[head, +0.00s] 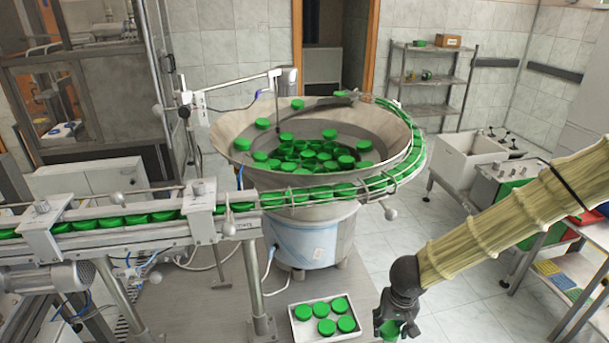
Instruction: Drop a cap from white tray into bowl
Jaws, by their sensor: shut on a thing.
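A white tray (293,328) lies on the floor at the bottom centre, with several green caps (326,327) in it. A large metal bowl (232,132) stands above and behind the tray, with many green caps inside. My gripper (390,331) is just right of the tray and below the bowl's rim height in the picture. It points down and is shut on a green cap (390,328). The dark fingers hide part of that cap.
A conveyor (130,236) with green caps runs from the left to the bowl. A rail with caps curves around the bowl's right rim. A white sink-like bin (465,158) and metal shelves (436,80) stand at the back right. A shelf rack is at the right edge.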

